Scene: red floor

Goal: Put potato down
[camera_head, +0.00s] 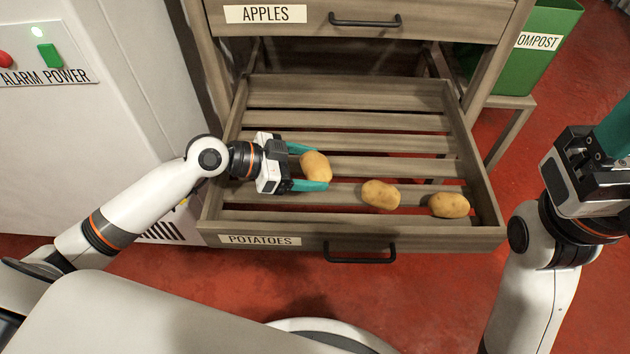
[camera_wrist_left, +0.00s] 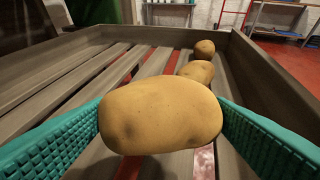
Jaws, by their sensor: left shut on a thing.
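My left gripper (camera_head: 312,168) is shut on a potato (camera_head: 317,167), with its teal fingers on either side of it. The held potato (camera_wrist_left: 160,115) fills the middle of the left wrist view. It is over the slats of the open drawer labelled POTATOES (camera_head: 290,241); I cannot tell whether it touches them. Two other potatoes lie in the drawer to the right, a nearer one (camera_head: 380,194) and a farther one (camera_head: 449,205). My right gripper (camera_head: 612,135) is at the right edge of the head view, outside the drawer, its fingers partly cut off.
The APPLES drawer (camera_head: 360,22) is above and behind the open one. A green COMPOST bin (camera_head: 535,50) stands at the back right. A white machine (camera_head: 90,90) with ALARM and POWER buttons stands at the left. The drawer's back slats (camera_head: 345,121) are bare.

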